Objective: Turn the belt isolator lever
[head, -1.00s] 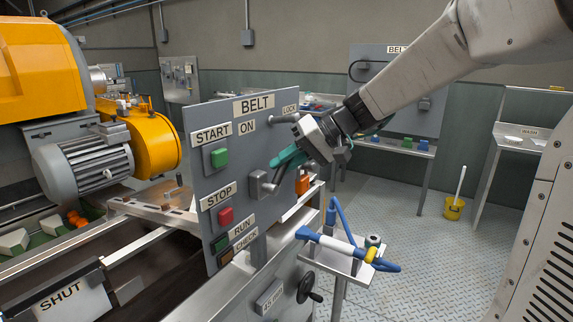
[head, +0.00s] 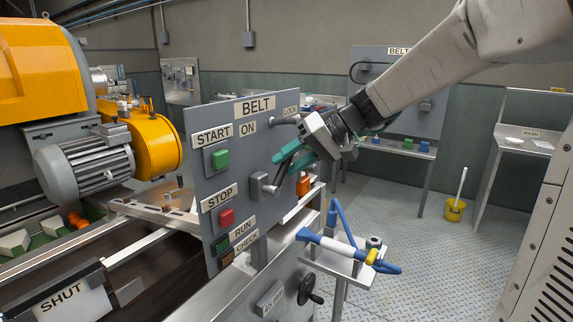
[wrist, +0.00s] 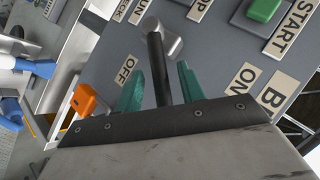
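The belt isolator lever (head: 263,186) has a grey hub on the grey BELT panel (head: 245,160) and a dark bar handle. In the wrist view the handle (wrist: 157,70) runs from the hub down between my two teal fingers, with the OFF label (wrist: 125,70) to its left and the ON label (wrist: 243,80) to its right. My gripper (head: 293,158) is at the panel's right side, its fingers apart on either side of the handle. It also shows in the wrist view (wrist: 160,90), with gaps between fingers and handle. The handle's lower end is hidden by my gripper.
A grey fitting (head: 286,120) projects beside the LOCK label, close to my gripper. An orange block (head: 303,184) sits by the panel's right edge. A small stand (head: 345,262) with blue-handled items is below. Green START (head: 220,158) and red STOP (head: 226,217) buttons are on the left.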

